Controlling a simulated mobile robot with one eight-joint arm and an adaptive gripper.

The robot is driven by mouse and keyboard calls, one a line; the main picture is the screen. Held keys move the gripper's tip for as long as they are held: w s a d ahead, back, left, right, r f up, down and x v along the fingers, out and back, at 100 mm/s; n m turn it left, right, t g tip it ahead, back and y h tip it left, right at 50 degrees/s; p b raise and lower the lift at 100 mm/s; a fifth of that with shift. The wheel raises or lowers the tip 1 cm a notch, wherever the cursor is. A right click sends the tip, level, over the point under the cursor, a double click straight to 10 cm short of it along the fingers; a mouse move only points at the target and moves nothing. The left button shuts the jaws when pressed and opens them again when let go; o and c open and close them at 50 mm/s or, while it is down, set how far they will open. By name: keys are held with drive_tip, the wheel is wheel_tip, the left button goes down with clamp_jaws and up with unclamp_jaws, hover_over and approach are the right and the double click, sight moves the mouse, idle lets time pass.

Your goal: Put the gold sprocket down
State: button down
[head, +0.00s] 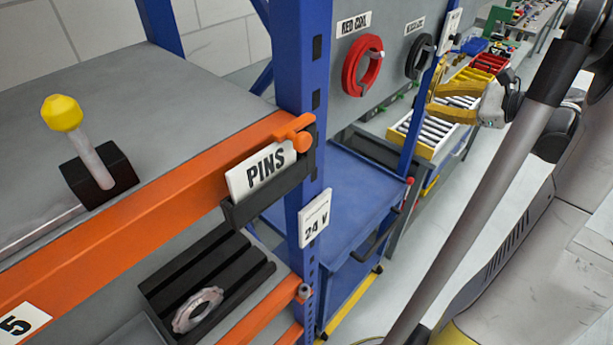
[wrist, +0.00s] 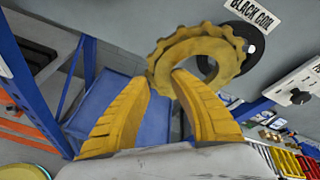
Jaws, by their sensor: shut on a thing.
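The gold sprocket (wrist: 231,68) is a toothed yellow ring. In the wrist view it is upright at the tips of my yellow fingers, with the fingers on its lower left rim. My gripper (wrist: 163,82) is shut on it and holds it in the air in front of the grey panel. In the head view my gripper (head: 434,101) is at the upper right, beside the blue post; the sprocket is hard to tell from the yellow fingers there.
A red coil (head: 350,68) and black coil (head: 411,62) hang on the panel. A blue cart shelf (head: 340,190) lies below, bare. A silver sprocket (head: 186,322) lies in a black grooved holder (head: 180,270). Blue posts (head: 302,110) stand near.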

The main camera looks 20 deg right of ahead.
drive_tip(key=w+a+f+n+y+b, duration=0.1)
drive_tip(key=w+f+b, duration=0.4)
drive_tip(key=f, duration=0.8)
drive_tip(key=w+a+f+n+g+y+b, duration=0.1)
drive_tip(key=w+a+f+b, duration=0.15)
drive_tip(key=f+b, duration=0.8)
drive_tip(key=w+a+f+y+b, duration=0.1)
drive_tip(key=w+f+b, duration=0.3)
drive_tip(key=f, duration=1.2)
drive_tip(key=shift+g, duration=0.3)
drive_tip(key=f+b+x, duration=0.1)
drive_tip(key=x, duration=0.3)
drive_tip(key=f+b+x, duration=0.1)
drive_tip(key=x, duration=0.4)
drive_tip(key=s+f+b+x, duration=0.1)
drive_tip(key=x, duration=0.4)
drive_tip(key=shift+d+f, duration=0.15)
drive_tip(key=shift+d, duration=0.1)
wheel_tip(320, 180, down, 4)
drive_tip(key=b, duration=0.2)
drive_tip(key=shift+b, duration=0.35)
drive_tip(key=c, duration=1.2)
unclamp_jaws()
